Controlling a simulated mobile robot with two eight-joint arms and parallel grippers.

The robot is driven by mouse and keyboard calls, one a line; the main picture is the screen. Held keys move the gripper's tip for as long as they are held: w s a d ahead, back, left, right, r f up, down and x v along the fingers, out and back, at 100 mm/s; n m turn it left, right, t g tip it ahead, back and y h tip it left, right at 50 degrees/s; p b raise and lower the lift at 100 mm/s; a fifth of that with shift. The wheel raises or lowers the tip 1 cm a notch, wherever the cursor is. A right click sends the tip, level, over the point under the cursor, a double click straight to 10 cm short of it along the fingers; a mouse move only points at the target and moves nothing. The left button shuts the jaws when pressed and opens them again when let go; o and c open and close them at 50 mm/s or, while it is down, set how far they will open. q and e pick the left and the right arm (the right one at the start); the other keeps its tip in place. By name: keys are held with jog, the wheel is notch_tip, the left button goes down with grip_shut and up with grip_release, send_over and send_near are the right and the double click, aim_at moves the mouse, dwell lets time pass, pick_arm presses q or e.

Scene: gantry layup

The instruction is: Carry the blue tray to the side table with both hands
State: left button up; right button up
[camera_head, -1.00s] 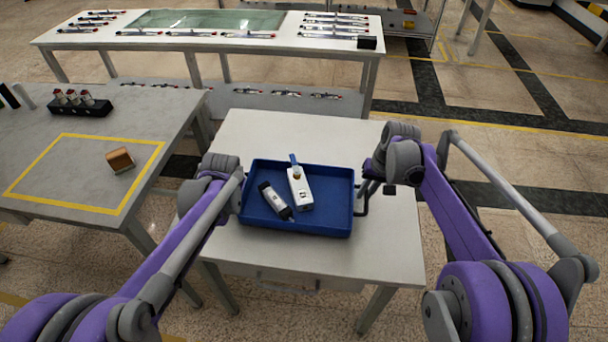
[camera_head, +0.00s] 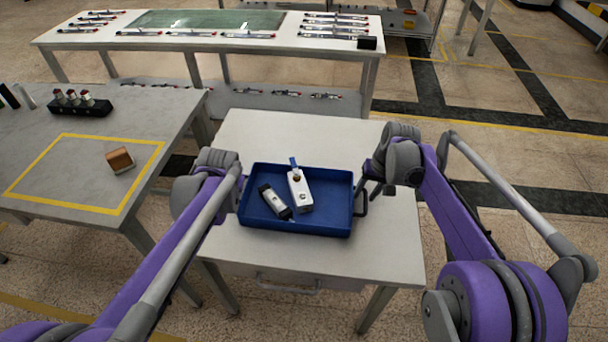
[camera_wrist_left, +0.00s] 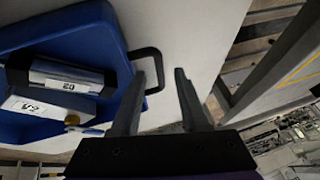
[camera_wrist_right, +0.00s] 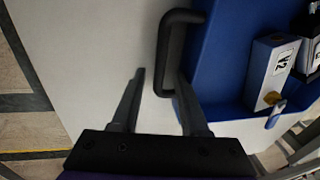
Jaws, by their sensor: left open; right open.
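The blue tray (camera_head: 296,226) lies on a light grey table (camera_head: 290,140) in the head view. It holds a white device (camera_head: 300,190) and a dark-and-silver cylinder (camera_head: 274,202). My left gripper (camera_wrist_left: 160,72) is open at a black tray handle (camera_wrist_left: 159,72); its fingers lie either side of the handle bar in the left wrist view. In the head view its fingertips are hidden behind my arm. My right gripper (camera_wrist_right: 160,73) is open, its fingers either side of the other black handle (camera_wrist_right: 167,60). Neither wrist view shows a grip on a handle.
A bench (camera_head: 40,160) with a yellow-outlined area, a brown block (camera_head: 120,160) and a dark rack (camera_head: 80,108) stands at left. A long white table (camera_head: 215,40) with slim parts stands behind. The grey table's surface beyond the tray is clear.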

jog(key=shift+r, duration=0.1)
pick_arm(q)
jog(key=v, duration=0.8)
jog(key=shift+r, duration=0.15)
pick_arm(e)
notch_tip(320, 180, up, 12)
jog(key=s+d, duration=0.1)
jog(key=d, duration=0.1)
jog(key=shift+f, duration=0.2)
pick_arm(q)
jog(key=shift+s, duration=0.1)
